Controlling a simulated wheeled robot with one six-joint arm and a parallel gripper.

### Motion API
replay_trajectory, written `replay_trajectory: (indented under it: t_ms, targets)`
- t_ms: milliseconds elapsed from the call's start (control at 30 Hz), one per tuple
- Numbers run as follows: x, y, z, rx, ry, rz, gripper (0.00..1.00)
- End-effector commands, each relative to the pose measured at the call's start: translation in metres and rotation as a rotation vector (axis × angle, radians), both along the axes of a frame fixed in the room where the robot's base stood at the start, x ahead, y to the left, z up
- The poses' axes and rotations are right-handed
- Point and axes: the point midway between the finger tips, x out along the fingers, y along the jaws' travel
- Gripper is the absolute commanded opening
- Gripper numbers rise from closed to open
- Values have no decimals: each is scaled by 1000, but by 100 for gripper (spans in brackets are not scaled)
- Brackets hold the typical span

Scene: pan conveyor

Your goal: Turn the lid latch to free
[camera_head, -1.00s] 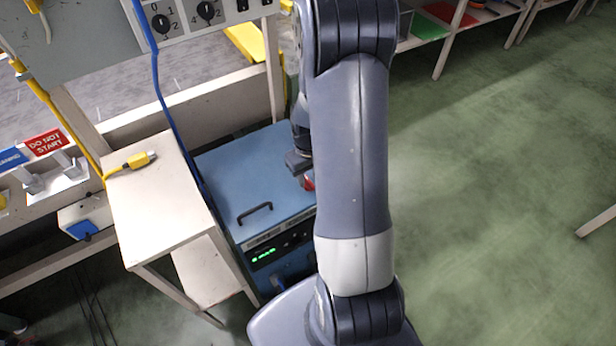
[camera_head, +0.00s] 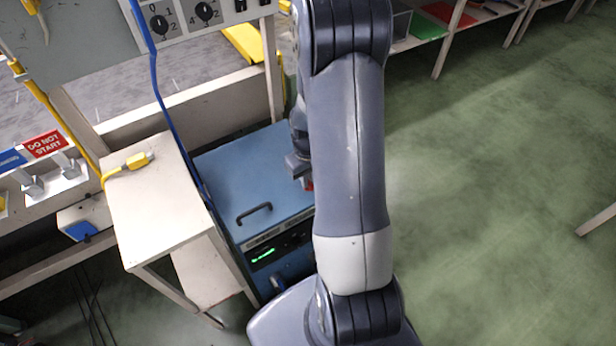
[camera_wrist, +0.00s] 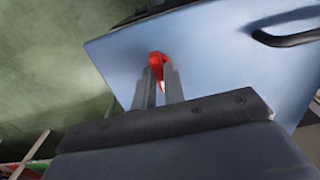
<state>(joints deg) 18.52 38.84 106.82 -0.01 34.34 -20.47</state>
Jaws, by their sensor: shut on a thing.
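The red latch (camera_wrist: 157,62) stands on the blue lid of the box, near the lid's edge in the wrist view. My gripper (camera_wrist: 160,82) is shut on the latch, with one finger on each side of it. In the head view a small bit of the red latch (camera_head: 309,185) shows beside my arm. The blue lid (camera_head: 245,175) lies flat on the box, with a black handle (camera_head: 254,213) near its front left. My arm hides the right part of the lid and most of the latch in the head view.
A cream side table (camera_head: 160,205) with a yellow connector (camera_head: 137,161) stands close left of the box. A blue cable (camera_head: 155,90) hangs down between them. Green lights (camera_head: 263,255) show on the box front. Open green floor (camera_head: 490,210) lies to the right.

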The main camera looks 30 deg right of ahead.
Motion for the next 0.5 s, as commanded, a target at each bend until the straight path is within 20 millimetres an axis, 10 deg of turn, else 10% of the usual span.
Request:
replay_trajectory:
  t_ms: [500]
  targets:
    - [0, 0, -1, 0, 0, -146, 0]
